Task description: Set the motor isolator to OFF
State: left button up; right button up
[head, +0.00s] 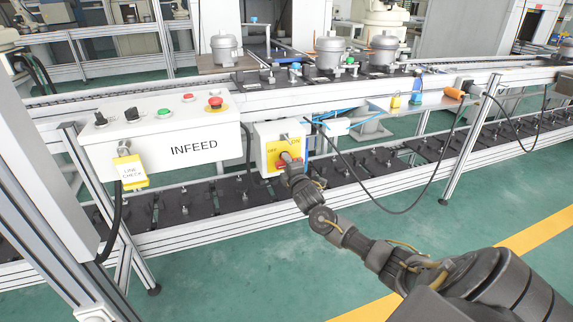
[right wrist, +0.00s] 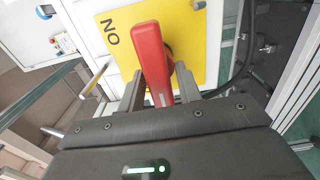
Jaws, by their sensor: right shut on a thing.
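The motor isolator (head: 264,133) is a pale box with a yellow plate, hung under the conveyor rail to the right of the INFEED box. Its plate carries OFF at the left and ON at the upper right in the head view. My right gripper (head: 288,164) is at the plate and covers most of the handle there. In the right wrist view the red handle (right wrist: 152,60) stands between the two fingers of my right gripper (right wrist: 158,88), which is shut on it. The yellow plate (right wrist: 205,50) and its ON lettering show behind. My left gripper is not in view.
The INFEED box (head: 192,143) with switches and push buttons hangs left of the isolator, a LINE CHECK tag (head: 129,172) on it. A black cable (head: 385,212) loops down at the right. Compressors (head: 330,52) stand on the conveyor above. The green floor in front is open.

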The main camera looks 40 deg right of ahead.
jog(key=o, duration=0.7)
jog(key=shift+s, duration=0.2)
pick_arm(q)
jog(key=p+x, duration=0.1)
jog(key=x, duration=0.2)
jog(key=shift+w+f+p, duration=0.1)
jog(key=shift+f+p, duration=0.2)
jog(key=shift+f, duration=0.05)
pick_arm(e)
jog(key=v, duration=1)
jog(key=shift+s, duration=0.15)
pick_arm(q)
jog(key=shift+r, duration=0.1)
pick_arm(e)
jog(key=shift+a, duration=0.1)
